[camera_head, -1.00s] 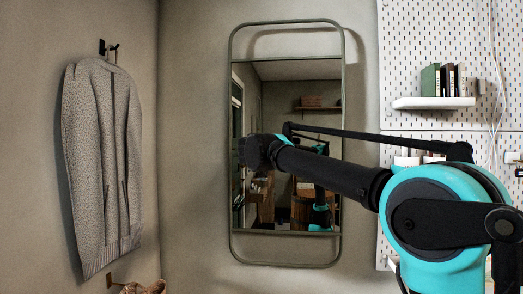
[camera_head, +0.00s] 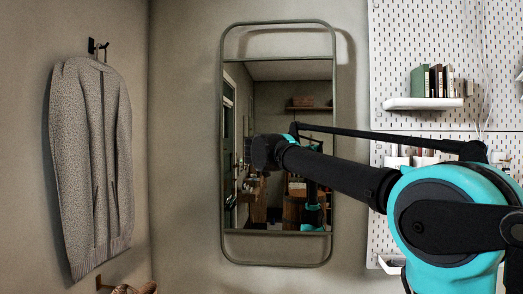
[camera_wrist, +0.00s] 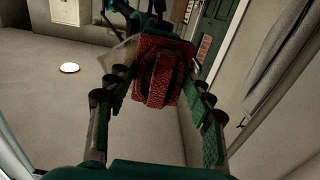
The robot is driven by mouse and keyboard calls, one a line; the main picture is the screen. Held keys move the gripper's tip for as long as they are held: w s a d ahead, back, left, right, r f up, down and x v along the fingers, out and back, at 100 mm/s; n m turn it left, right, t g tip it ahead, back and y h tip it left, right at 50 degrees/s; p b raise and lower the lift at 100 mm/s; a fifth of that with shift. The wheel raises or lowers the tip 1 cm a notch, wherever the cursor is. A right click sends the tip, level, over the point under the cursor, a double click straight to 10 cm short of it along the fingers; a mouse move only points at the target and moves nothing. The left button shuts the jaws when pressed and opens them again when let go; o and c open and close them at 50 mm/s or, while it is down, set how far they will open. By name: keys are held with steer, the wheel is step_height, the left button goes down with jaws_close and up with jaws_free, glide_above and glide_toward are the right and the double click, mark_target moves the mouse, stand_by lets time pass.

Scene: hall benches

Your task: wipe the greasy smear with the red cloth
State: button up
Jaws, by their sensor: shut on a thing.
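The red cloth (camera_wrist: 158,70) is a textured, folded pad between the fingers of my gripper (camera_wrist: 160,88) in the wrist view. My gripper is shut on it. A pale, translucent patch (camera_wrist: 122,56), apparently the greasy smear, shows just left of the cloth and is partly hidden by it and a finger. The tall framed mirror (camera_head: 290,85) hangs on the wall in the head view, with my gripper (camera_head: 262,152) in front of its middle. The cloth and smear cannot be made out there. Whether the cloth touches the glass I cannot tell.
A grey jacket (camera_head: 92,160) hangs on a hook left of the mirror. A pegboard (camera_head: 420,40) with a white shelf (camera_head: 422,103) of books (camera_head: 435,80) is at the right. A green door (camera_wrist: 215,35) shows in the wrist view, apparently reflected.

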steer(key=d, duration=0.7)
steer(key=shift+d, duration=0.35)
steer(key=shift+a, duration=0.15)
steer(key=shift+a, duration=3.9)
steer(key=a, duration=0.4)
steer(key=shift+w+r, duration=0.15)
steer(key=shift+d, duration=0.15)
steer(key=d, duration=1.1)
steer(key=shift+s+d, duration=0.2)
steer(key=shift+d, duration=0.2)
steer(key=shift+a, duration=0.1)
